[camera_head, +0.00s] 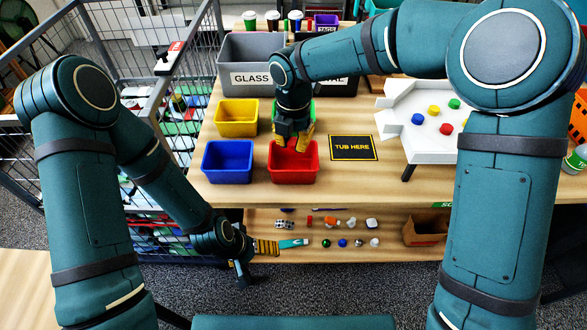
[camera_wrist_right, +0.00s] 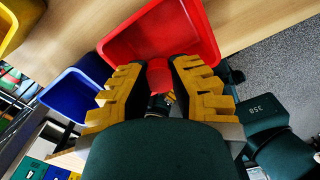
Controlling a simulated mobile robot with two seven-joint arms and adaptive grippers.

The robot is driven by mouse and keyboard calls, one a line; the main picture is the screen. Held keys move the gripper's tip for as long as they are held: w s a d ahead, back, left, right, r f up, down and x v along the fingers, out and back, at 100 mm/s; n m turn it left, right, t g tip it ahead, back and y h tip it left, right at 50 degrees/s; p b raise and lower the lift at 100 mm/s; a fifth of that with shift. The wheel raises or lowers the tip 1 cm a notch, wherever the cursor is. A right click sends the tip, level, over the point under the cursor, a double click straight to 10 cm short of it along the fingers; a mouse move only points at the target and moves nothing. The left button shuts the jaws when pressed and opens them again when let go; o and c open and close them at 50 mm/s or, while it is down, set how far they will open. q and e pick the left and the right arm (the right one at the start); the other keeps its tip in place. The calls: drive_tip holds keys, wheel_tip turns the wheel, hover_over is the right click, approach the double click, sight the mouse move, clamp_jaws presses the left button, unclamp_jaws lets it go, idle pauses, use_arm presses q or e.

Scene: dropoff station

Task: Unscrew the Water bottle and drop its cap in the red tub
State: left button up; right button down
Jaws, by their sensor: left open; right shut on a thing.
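The red tub (camera_head: 293,176) stands at the front edge of the table, and fills the top of the right wrist view (camera_wrist_right: 205,40). My right gripper (camera_head: 292,140) points down at the tub's opening. It is shut on a small reddish thing (camera_wrist_right: 160,76) between its yellow fingers; whether this is the cap is unclear. My left gripper (camera_head: 268,247) is open, low in front of the lower shelf. A turquoise and white thing (camera_head: 293,243) lies just past its fingertips; I cannot tell if this is the Water bottle or if they touch.
A blue tub (camera_head: 228,162) stands left of the red one, a yellow tub (camera_head: 237,117) behind it. A grey GLASS bin (camera_head: 250,55) is at the back. A white tray (camera_head: 405,141) with coloured discs stands right. A wire cage (camera_head: 165,30) borders the left. Small items lie on the lower shelf (camera_head: 310,258).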

sight(293, 166)
wheel_tip(293, 166, down, 9)
drive_tip(key=shift+f+b, duration=0.1)
drive_tip(key=shift+b, duration=1)
drive_tip(key=c, duration=1)
unclamp_jaws()
drive_tip(key=shift+f, duration=0.1)
wheel_tip(293, 166, up, 12)
drive_tip(key=p, duration=0.3)
